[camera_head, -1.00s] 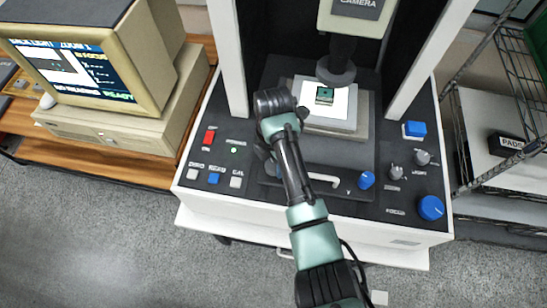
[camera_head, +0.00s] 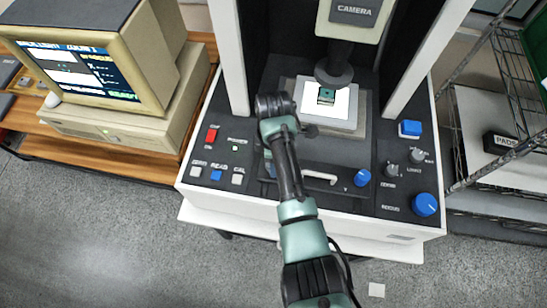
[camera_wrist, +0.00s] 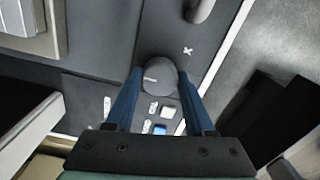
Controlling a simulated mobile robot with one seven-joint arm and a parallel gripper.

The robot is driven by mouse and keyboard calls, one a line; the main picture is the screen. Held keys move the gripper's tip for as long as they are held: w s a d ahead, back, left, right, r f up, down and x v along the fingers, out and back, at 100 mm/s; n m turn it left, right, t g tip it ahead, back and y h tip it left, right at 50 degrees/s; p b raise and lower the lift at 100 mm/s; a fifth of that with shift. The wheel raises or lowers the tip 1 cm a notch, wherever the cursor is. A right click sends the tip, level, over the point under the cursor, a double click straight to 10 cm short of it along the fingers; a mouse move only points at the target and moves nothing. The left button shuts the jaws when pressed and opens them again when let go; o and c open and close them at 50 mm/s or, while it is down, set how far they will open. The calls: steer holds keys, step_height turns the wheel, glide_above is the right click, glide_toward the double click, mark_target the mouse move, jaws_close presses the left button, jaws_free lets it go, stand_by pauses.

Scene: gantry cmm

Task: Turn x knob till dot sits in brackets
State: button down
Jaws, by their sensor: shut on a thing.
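In the wrist view, my gripper (camera_wrist: 159,74) has its two blue fingers on either side of a round dark-grey knob (camera_wrist: 157,86) and is shut on it. The knob has a short white line on its top, and a white X mark (camera_wrist: 188,50) is on the panel beside it. In the head view, my arm hides the knob. The monitor screen (camera_head: 80,72) shows a picture area at left and text at right; any dot or brackets are too small to tell. A small green chip (camera_head: 326,95) lies on the bright stage (camera_head: 343,112) under the camera (camera_head: 352,12).
A pale handle (camera_head: 320,176) and a blue knob (camera_head: 362,177) are right of my arm. More knobs, including a large blue one (camera_head: 425,204), are farther right. Red, white and blue buttons (camera_head: 216,174) are at left. A wire rack (camera_head: 495,95) stands at right.

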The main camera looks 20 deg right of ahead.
stand_by(0.4)
steer(key=shift+c, duration=1.3)
jaws_free()
step_height(320, 180, up, 13)
